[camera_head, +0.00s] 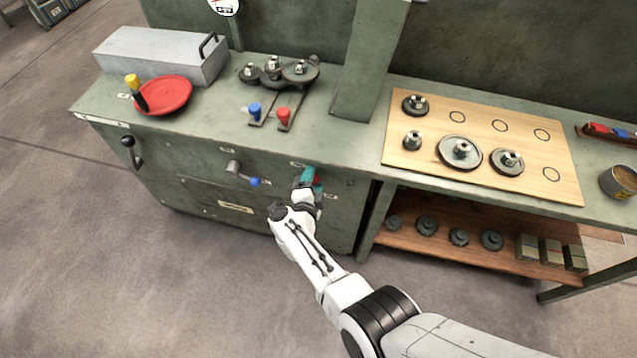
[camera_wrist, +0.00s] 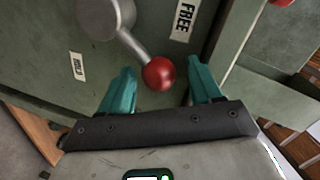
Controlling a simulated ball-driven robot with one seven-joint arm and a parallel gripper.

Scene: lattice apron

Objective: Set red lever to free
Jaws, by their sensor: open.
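The red lever has a grey hub and rod ending in a red ball (camera_wrist: 158,73), seen in the wrist view on the green cabinet front. A white label (camera_wrist: 184,18) reading FREE is above and right of the ball; a smaller label (camera_wrist: 77,66), too small to read surely, is to the left. The rod slants between them. My gripper (camera_wrist: 161,80) has teal fingers open on either side of the ball, with gaps showing.
A blue-ball lever (camera_head: 254,182) is left of my gripper on the same front. A black-knob lever (camera_head: 131,150) is further left. Blue (camera_head: 254,109) and red (camera_head: 284,116) handles stand on the bench top. An open shelf (camera_head: 450,252) with gears is to the right.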

